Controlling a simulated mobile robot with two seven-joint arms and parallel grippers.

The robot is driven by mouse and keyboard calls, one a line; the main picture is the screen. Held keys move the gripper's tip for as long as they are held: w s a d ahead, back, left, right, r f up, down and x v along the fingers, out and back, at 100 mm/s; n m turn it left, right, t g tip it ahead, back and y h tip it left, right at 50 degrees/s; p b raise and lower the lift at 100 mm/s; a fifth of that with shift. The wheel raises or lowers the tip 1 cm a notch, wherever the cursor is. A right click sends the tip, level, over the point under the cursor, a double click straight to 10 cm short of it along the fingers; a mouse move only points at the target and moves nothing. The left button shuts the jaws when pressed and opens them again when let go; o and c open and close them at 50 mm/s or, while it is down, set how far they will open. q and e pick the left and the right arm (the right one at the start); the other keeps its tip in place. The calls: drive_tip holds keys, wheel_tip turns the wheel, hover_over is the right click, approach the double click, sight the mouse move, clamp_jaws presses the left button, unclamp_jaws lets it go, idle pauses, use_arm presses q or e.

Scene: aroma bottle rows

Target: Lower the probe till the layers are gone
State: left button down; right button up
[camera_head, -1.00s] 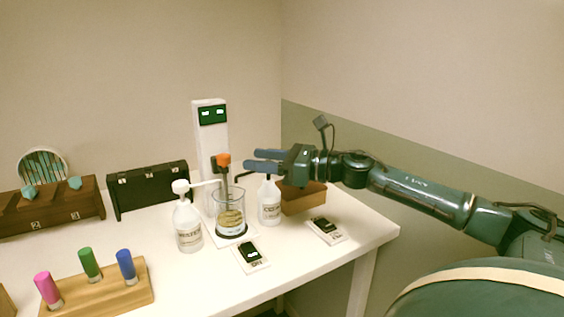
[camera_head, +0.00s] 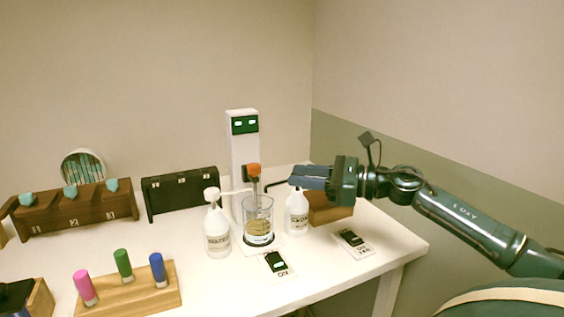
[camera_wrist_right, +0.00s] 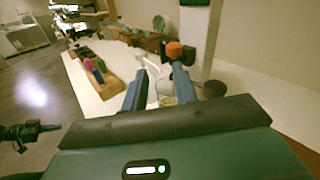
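The probe is a dark rod with an orange top (camera_head: 254,170), mounted at a white column (camera_head: 243,150) with a green display. Its lower end reaches down to the glass beaker (camera_head: 258,222), which holds pale yellowish liquid with bands; the exact layers are too small to tell. The beaker stands on a dark round plate. My right gripper (camera_head: 292,177) is right of the orange top, about level with it and apart from it. In the right wrist view its fingers (camera_wrist_right: 158,76) are spread and empty, with the orange top (camera_wrist_right: 174,50) beyond the right fingertip. My left gripper is out of view.
Pump bottles stand left (camera_head: 217,232) and right (camera_head: 297,212) of the beaker, the right one's dark spout near my fingers. Two switch boxes (camera_head: 277,264) (camera_head: 353,242) lie in front. A brown box (camera_head: 328,212), vial rack (camera_head: 130,290), black case (camera_head: 180,192) and wooden rack (camera_head: 75,212) surround.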

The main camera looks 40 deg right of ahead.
drive_tip(key=a+n+g, duration=0.1)
drive_tip(key=a+n, duration=0.1)
drive_tip(key=n, duration=0.1)
drive_tip(key=a+n+g, duration=0.2)
drive_tip(key=a+n, duration=0.1)
drive_tip(key=n, duration=0.1)
drive_tip(key=a+n+g+y, duration=0.1)
drive_tip(key=a+n+g, duration=0.1)
drive_tip(key=a+n, duration=0.1)
drive_tip(key=shift+w+r+n, duration=0.3)
drive_tip(key=shift+n, duration=0.1)
clamp_jaws()
wheel_tip(320, 180, up, 14)
drive_tip(key=w+d+f+n+h+p, duration=0.1)
drive_tip(key=w+n+h+p, duration=0.1)
drive_tip(key=n+h, duration=1.15)
hover_over(257, 167)
wheel_tip(257, 167, down, 6)
drive_tip(key=f, duration=0.1)
wheel_tip(257, 167, down, 2)
drive_tip(key=shift+f+g, duration=0.1)
drive_tip(key=shift+g, duration=0.2)
drive_tip(key=shift+f, duration=0.65)
